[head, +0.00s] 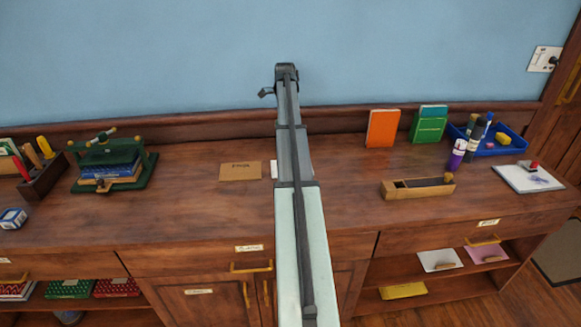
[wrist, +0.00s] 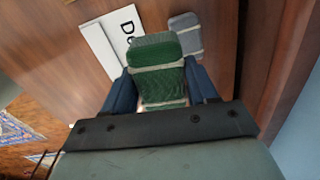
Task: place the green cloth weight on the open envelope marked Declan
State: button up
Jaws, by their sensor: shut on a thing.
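My gripper (wrist: 160,88) is shut on the green cloth weight (wrist: 156,55), a ribbed green block with pale bands, between its blue fingers. Beyond the weight in the wrist view, a white envelope (wrist: 102,48) lies on the wood top. The start of a name, "De", shows on it, and the weight hides the rest. I cannot tell the height of the weight above it. In the head view my arm hides the gripper and the weight; a white edge (head: 273,169) peeks out beside the arm.
A grey block (wrist: 186,35) lies right of the envelope in the wrist view. In the head view a brown envelope (head: 240,171) lies left of my arm, and a green press (head: 110,165) stands further left. A wooden box (head: 418,188) and a blue tray (head: 508,147) are right.

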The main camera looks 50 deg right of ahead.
jog(key=shift+s+a+f+n, duration=0.6)
jog(key=shift+s+a, duration=1.65)
jog(key=shift+s, duration=1.15)
jog(key=shift+f, duration=4.65)
jog(key=shift+f, duration=0.3)
jog(key=o, duration=1.5)
jog(key=shift+f, duration=0.1)
notch_tip(320, 180, up, 13)
jog(key=shift+f, duration=0.1)
jog(key=shift+w, duration=0.1)
